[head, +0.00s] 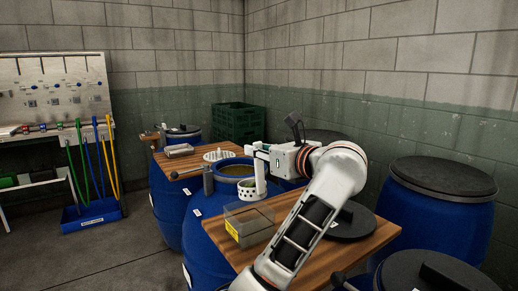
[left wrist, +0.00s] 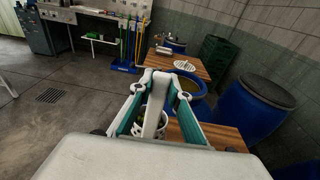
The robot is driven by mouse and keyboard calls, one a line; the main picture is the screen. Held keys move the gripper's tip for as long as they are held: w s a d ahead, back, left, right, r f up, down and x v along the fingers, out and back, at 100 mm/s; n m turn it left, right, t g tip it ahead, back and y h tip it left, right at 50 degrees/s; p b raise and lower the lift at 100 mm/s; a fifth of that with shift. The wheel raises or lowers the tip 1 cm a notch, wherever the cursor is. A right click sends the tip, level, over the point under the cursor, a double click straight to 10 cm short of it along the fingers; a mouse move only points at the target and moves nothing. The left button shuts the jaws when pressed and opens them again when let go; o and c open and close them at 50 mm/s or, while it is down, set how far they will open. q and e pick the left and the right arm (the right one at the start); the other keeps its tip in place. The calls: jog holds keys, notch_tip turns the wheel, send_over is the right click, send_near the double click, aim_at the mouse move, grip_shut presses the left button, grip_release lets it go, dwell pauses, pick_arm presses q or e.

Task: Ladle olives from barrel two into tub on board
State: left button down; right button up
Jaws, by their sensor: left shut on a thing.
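My left gripper (head: 262,152) is shut on the upright handle of a white perforated ladle (head: 252,188). In the left wrist view the fingers (left wrist: 155,85) close on the white handle, with the cup partly hidden below. My right gripper is not in view.
A dark round lid (head: 350,224) lies on the board's right part. A closed blue barrel (head: 437,205) stands at the right. Another board (head: 168,165) behind holds a white perforated disc (head: 219,155). A green crate (head: 238,122) is by the wall.

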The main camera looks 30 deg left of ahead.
pick_arm(q)
jog(key=shift+w+a+f+g+h+p, duration=0.35)
jog(key=shift+w+a+g+h+p, duration=0.1)
jog(key=shift+a+h+p, duration=0.55)
jog(key=shift+w+a+f+g+h+p, duration=0.35)
jog(key=shift+a+h+p, duration=0.45)
jog(key=shift+a+h, duration=0.35)
jog(key=shift+w+a+f+g+h+p, duration=0.35)
jog(key=shift+a+g+h+p, duration=0.15)
jog(key=shift+a+h+p, duration=0.5)
jog(key=w+a+f+g+h, duration=0.2)
jog(key=a+f+h, duration=0.4)
jog(key=h, duration=0.1)
jog(key=shift+w+a+g, duration=0.15)
jog(key=shift+w+g, duration=0.1)
jog(key=shift+g, duration=0.05)
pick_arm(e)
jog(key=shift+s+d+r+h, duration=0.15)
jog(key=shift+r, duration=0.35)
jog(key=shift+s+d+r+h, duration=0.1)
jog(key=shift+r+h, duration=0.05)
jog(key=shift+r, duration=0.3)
